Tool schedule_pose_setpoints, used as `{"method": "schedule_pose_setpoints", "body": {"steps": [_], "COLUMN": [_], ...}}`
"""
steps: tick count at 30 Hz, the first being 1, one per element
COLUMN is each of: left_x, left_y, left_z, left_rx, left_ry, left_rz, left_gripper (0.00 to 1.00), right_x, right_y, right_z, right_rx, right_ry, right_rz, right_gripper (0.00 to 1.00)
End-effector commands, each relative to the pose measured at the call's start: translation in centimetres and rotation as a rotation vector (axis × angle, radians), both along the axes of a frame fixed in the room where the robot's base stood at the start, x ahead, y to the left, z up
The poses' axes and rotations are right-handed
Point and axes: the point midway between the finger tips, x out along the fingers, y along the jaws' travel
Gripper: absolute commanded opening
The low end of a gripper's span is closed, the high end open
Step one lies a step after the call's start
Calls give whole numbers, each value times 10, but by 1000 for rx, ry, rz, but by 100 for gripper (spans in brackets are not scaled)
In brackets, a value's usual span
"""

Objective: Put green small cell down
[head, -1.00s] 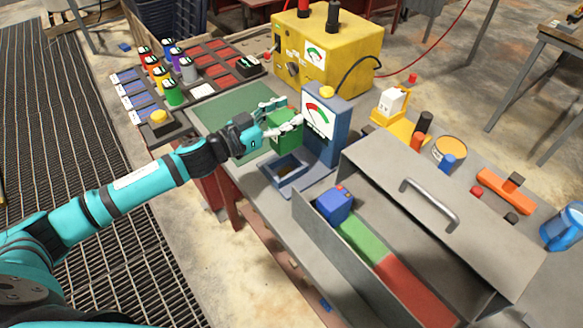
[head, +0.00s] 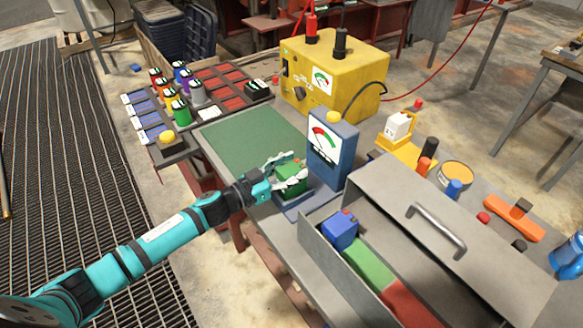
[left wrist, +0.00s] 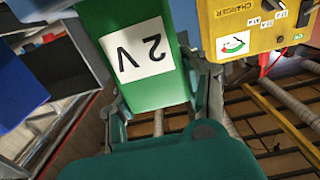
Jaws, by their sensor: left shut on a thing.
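The green small cell (head: 291,180) is held in the fingers of my left gripper (head: 288,174), which is shut on it. In the left wrist view the cell (left wrist: 140,85) fills the upper middle and shows a white label reading 2 V. In the head view, the cell is at the blue tester (head: 331,150), over its low blue tray (head: 297,212). The cell and fingers hide most of the tray's inside, so I cannot tell whether the cell touches it. My right gripper is out of view.
A green mat (head: 250,136) lies bare behind the cell. An open drawer (head: 340,265) with a blue cell (head: 340,229) and green and red sections is at the front right. A yellow charger (head: 333,78) and a rack of colored cells (head: 180,113) stand farther back.

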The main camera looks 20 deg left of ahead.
Motion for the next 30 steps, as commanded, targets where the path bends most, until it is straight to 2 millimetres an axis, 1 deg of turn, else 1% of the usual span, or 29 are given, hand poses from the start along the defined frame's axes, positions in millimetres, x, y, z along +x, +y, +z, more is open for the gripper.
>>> {"method": "schedule_pose_setpoints", "body": {"steps": [8, 13, 14, 18, 19, 26, 30], "left_x": [1, 1, 0, 0, 0, 0, 0], "left_y": [0, 0, 0, 0, 0, 0, 0], "left_z": [1, -3, -5, -5, -5, -5, -9], "left_rx": [-2, -3, 1, 1, 1, 1, 2], "left_ry": [-6, -5, -1, -1, -1, -1, -3], "left_rz": [-1, -1, 0, 0, 0, 0, 0], "left_gripper": [0, 0, 48, 66, 67, 67, 67], "right_x": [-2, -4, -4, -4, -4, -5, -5], "right_y": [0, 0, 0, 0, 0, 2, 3], "right_z": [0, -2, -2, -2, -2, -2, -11], "right_rx": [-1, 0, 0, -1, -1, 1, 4], "right_ry": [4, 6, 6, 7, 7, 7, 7], "right_rz": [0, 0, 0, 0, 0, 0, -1], "right_gripper": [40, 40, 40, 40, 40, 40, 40]}}
